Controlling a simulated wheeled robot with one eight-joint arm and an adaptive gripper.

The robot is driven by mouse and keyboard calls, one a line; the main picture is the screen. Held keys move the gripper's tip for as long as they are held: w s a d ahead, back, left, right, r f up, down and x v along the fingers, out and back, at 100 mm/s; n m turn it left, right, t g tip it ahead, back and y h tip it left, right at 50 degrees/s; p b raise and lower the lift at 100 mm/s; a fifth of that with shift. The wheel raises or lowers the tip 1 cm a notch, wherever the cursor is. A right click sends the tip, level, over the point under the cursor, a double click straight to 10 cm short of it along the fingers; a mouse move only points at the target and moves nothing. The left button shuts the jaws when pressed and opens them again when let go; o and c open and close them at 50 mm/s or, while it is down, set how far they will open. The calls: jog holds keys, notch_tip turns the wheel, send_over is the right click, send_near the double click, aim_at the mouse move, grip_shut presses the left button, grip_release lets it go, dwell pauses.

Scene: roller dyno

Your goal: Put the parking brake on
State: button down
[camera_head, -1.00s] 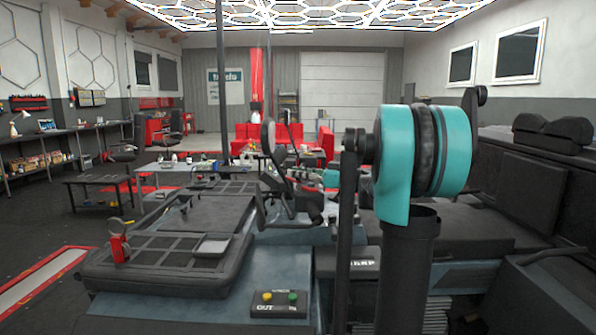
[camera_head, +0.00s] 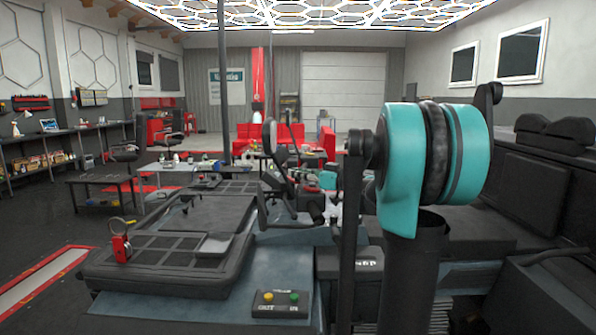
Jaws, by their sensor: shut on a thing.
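My arm, with a large teal and black joint, fills the right foreground. Its far end reaches toward the middle of the view, where a small teal part and my dark gripper (camera_head: 312,200) show. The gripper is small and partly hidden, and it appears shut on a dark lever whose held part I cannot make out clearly. A thin black upright lever (camera_head: 292,135) stands just left of and beyond the gripper. I cannot tell for sure whether it is the parking brake.
Black padded seating (camera_head: 525,185) is at right. Dark floor is open at far left.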

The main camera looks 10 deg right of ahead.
jog(key=c, duration=1.4)
grip_release()
jog(key=shift+c, duration=0.2)
